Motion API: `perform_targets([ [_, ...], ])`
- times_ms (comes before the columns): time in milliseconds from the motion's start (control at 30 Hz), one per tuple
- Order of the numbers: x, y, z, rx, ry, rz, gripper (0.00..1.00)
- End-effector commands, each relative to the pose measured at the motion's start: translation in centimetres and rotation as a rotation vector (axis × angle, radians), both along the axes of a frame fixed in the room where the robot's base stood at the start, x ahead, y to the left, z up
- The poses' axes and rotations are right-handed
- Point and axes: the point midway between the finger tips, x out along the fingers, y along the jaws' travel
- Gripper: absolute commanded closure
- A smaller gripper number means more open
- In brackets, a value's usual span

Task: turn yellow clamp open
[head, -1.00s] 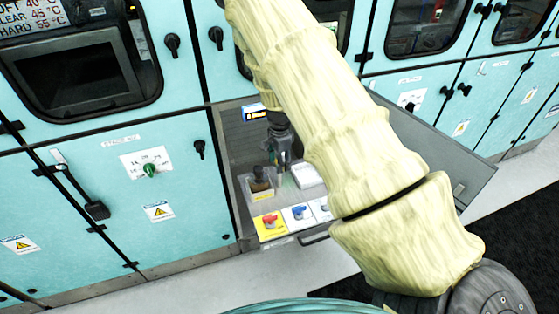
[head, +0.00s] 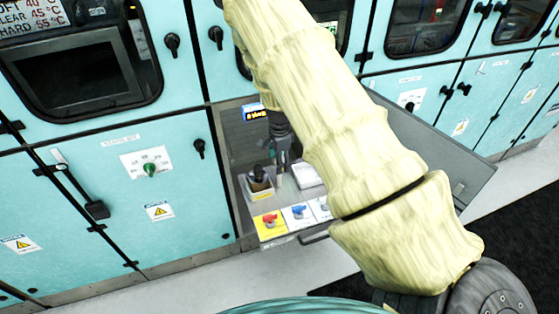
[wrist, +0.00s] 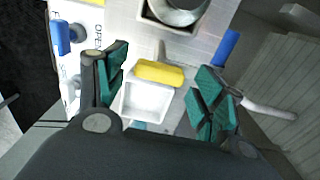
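The yellow clamp (wrist: 158,72) shows in the wrist view as a short rounded yellow bar on a pale stem, above a small white square tray. My gripper (wrist: 160,80) is open, with one green-padded finger on each side of the clamp and a visible gap to both. In the head view my gripper (head: 282,160) points down into the open drawer. The clamp cannot be made out there, near my fingers and arm.
A round metal part (wrist: 176,10) sits in a square holder beyond the clamp. A blue bar (wrist: 228,47) is near the right finger. In the drawer (head: 312,232) are a red knob (head: 270,219) and a blue knob (head: 298,211). Teal cabinets (head: 168,190) stand around it.

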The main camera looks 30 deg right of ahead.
Motion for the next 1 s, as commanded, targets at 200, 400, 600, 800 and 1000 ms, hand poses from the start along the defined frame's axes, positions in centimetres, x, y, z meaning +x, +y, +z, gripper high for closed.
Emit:
perform_targets([
  [200,0.0,0.0,0.0,0.000,0.001,0.001,0.29],
  [400,0.0,0.0,0.6,0.000,-0.001,0.001,0.29],
  [600,0.1,0.0,3.4,0.000,-0.002,0.002,0.29],
  [800,0.1,0.0,7.1,0.000,-0.002,0.002,0.29],
  [1000,0.1,-0.1,10.1,0.000,-0.001,0.001,0.29],
])
